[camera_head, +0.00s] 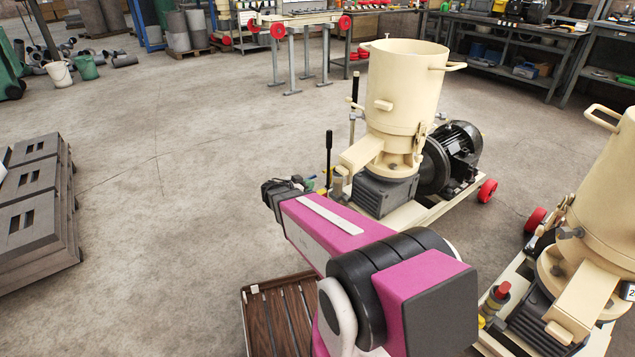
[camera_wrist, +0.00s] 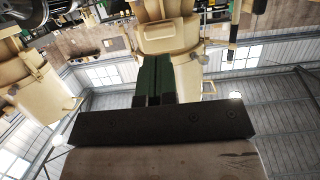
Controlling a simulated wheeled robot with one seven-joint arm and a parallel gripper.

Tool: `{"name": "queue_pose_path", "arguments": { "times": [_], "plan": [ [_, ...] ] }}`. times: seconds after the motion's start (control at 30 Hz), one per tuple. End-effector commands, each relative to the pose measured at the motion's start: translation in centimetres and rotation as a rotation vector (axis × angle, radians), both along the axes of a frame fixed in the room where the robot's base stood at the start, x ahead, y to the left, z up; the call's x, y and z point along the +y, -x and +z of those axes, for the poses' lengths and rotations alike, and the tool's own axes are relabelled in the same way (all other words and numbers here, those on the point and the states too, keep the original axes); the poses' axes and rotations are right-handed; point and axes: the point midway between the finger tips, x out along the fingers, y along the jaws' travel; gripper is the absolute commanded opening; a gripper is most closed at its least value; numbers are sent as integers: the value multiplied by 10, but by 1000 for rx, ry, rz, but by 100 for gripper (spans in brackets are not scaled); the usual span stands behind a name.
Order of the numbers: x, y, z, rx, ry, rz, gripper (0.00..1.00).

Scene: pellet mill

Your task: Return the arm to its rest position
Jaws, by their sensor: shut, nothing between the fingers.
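The fingertips are hard to make out there. In the wrist view my gripper (camera_wrist: 156,68) shows as two dark green fingers close together, with nothing between them. Beyond them, cream mill parts (camera_wrist: 168,38) fill the upper middle, and the picture looks upside down, with the roof below. I cannot tell whether the fingers touch the mill.
A second cream mill (camera_head: 610,190) stands at the right. A brown slatted platform (camera_head: 252,320) lies below my arm. Grey stacked blocks (camera_head: 35,215) stand at the left. Workbenches (camera_head: 515,60) line the back. The floor at the left middle is clear.

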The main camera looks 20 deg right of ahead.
Motion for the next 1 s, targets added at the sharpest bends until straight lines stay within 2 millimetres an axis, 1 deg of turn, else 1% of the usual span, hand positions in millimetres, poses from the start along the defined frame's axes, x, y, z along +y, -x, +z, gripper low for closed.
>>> {"name": "queue_pose_path", "arguments": {
  "times": [0.1,0.2,0.27,0.37,0.47,0.53,0.67,0.77,0.87,1.0],
  "plan": [
    [12,4,0,0,-1,2,0],
    [16,6,0,3,-1,0,0],
    [16,9,0,16,-7,-3,0],
    [13,18,0,82,-32,-11,0],
    [8,34,-2,209,-87,-16,0],
    [4,48,-3,322,-143,-9,0],
    [4,74,-7,543,-267,43,0],
    [8,94,-9,702,-372,120,0],
    [16,113,-9,842,-478,229,0],
    [31,137,-5,999,-615,433,0]
  ]
}}
